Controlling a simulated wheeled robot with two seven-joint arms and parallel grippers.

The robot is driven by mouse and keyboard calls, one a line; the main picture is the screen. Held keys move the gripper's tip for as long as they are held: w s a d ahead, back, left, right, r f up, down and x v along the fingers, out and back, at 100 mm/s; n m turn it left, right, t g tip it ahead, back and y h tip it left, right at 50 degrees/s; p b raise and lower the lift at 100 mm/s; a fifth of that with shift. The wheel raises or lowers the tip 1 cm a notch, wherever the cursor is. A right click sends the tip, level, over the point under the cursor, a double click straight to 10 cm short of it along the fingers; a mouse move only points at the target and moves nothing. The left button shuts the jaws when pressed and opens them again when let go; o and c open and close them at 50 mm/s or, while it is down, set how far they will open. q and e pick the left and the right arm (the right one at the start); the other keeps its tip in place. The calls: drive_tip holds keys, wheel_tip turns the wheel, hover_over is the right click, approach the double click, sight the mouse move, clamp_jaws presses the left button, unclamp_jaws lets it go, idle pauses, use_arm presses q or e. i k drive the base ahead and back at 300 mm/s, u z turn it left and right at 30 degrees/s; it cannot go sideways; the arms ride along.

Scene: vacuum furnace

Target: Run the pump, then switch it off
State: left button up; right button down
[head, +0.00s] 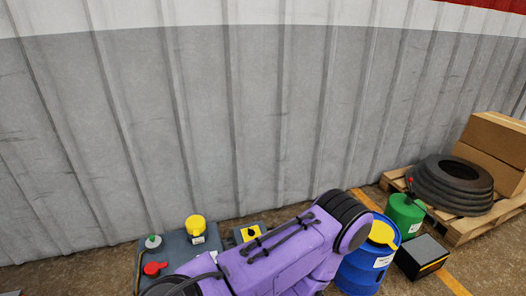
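I cannot tell for certain which thing is the pump. A grey-blue unit (178,247) at the bottom left carries a yellow cylinder (195,226) with a white label, a red handle (154,268) and a small green-topped fitting (153,242). To its right, a yellow plate with a dark knob (250,233) sits on a grey box; it may be a switch, but its setting is too small to read. A large purple arm-like part with black bands, probably mine, covers the bottom middle and hides what lies behind it. Neither gripper shows.
A blue drum (358,271) with a yellow top, a green canister (405,213) and a black box (421,257) stand at the right. Black tires (452,186) and cardboard boxes (495,150) rest on a wooden pallet (464,229). A grey corrugated wall (270,110) closes the back.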

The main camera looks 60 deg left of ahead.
sight(251, 232)
drive_tip(key=u, duration=0.4)
drive_tip(key=i, duration=0.75)
drive_tip(key=u, duration=1.05)
drive_tip(key=i, duration=0.35)
drive_tip(key=u, duration=0.3)
